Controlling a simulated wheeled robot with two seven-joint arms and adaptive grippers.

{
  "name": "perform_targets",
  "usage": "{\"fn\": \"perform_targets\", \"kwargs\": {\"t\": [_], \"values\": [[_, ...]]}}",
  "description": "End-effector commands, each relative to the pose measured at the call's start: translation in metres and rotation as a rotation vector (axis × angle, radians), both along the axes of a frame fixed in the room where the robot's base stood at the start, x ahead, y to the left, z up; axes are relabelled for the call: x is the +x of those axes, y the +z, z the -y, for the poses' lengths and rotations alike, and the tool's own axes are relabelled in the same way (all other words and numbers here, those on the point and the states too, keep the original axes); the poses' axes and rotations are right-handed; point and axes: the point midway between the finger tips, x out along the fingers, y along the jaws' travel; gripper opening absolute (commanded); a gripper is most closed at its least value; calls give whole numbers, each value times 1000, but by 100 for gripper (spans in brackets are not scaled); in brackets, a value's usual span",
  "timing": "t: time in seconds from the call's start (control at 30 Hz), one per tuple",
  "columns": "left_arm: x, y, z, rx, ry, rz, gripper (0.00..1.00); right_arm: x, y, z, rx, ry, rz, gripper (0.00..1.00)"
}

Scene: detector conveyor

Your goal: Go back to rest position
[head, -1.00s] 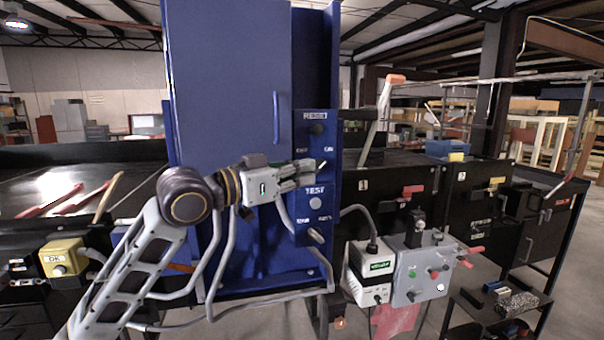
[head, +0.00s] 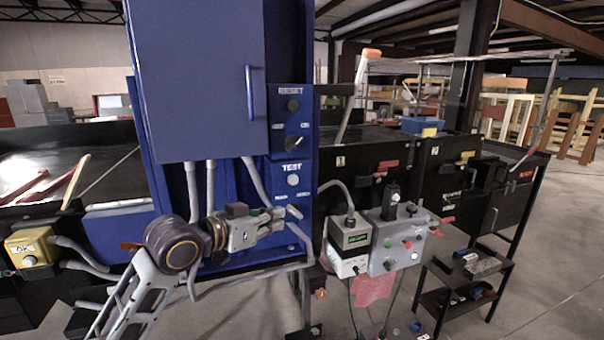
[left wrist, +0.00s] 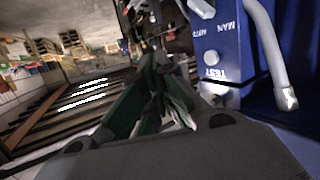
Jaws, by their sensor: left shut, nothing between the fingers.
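My left gripper (head: 291,217) is shut and empty in the head view. It is in front of the lower part of the blue cabinet (head: 210,80), below the panel with the RESET and TEST labels. In the left wrist view my left gripper's fingers (left wrist: 180,118) are together with nothing between them. The TEST button (head: 292,180) is a pale round button above the gripper, and it also shows in the left wrist view (left wrist: 211,57). A dark rotary switch (head: 293,143) sits above TEST, and the RESET button (head: 292,105) is above that. My right gripper is not in view.
A white meter box (head: 349,246) and a grey control box (head: 396,240) with colored buttons stand right of the gripper. A yellow OK button box (head: 31,248) is at the left. Grey pipes hang below the cabinet. A dark shelf cart (head: 465,270) stands at the right.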

Motion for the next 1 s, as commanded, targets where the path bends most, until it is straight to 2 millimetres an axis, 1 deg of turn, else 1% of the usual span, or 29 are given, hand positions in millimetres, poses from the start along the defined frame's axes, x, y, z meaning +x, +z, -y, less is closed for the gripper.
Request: {"fn": "perform_targets", "kwargs": {"t": [0.03, 0.1, 0.37, 0.57, 0.77, 1.0], "values": [[-1, -13, -2, 7, 11, -19, 0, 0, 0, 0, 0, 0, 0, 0], [-4, -29, -5, 21, 27, -43, 0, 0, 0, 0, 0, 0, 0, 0], [-15, -89, -18, 73, 86, -135, 0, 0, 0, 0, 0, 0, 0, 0], [-29, -133, -30, 114, 133, -212, 0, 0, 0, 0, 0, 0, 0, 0], [-47, -177, -44, 160, 182, -291, 0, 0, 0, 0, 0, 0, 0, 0], [-74, -227, -63, 216, 241, -395, 0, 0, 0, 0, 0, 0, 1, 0]]}}
